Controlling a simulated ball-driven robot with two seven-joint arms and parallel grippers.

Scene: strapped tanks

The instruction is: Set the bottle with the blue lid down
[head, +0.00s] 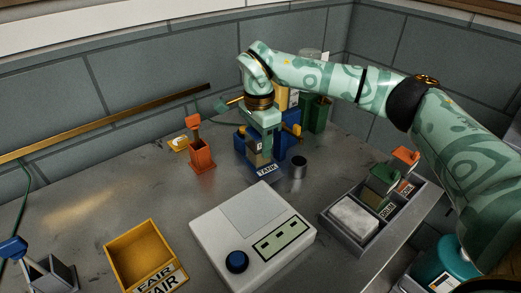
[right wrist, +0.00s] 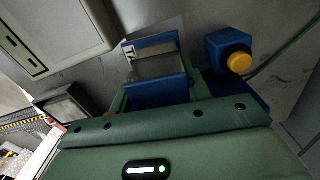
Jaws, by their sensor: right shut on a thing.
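My right gripper (head: 262,142) reaches down at the middle back of the table. It is shut on a small box-shaped bottle with a brownish body (head: 257,158) and a pale label. The bottle is upright, at the blue holder marked TANK (head: 266,170). Whether it rests on the holder's floor is hidden. In the right wrist view, a blue part (right wrist: 158,92) shows at the gripper; I cannot tell whether it is the lid or the holder. The blue wall with a letter T (right wrist: 135,46) lies beyond it. My left gripper is out of view.
A white device with a blue knob (head: 237,262) is in front. A yellow tray (head: 118,252) is front left. A grey divided tray (head: 340,236) with bottles is at right.

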